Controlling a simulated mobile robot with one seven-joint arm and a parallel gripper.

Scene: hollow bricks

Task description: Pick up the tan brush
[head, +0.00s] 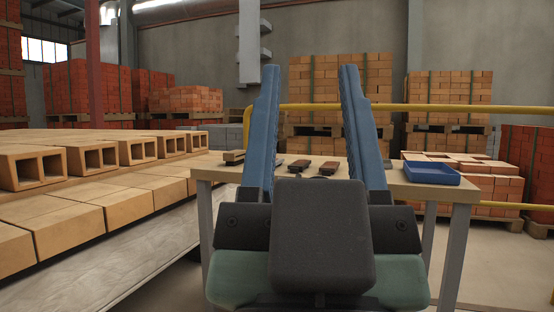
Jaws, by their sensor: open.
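My gripper (309,70) is in the middle of the head view, its two blue fingers pointing up and spread apart with nothing between them. Beyond it stands a work table (405,187) with a light wooden top. A small tan object that looks like the brush (233,157) lies at the table's left back, left of my gripper's left finger and apart from it. It is small, and its bristles cannot be made out. My gripper hides part of the tabletop.
Two dark brown-topped tools (299,165) (329,168) lie mid-table, seen between my fingers. A blue tray (431,172) sits at the table's right. Rows of hollow bricks (100,155) fill a long conveyor at left. A yellow rail (460,108) runs behind the table.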

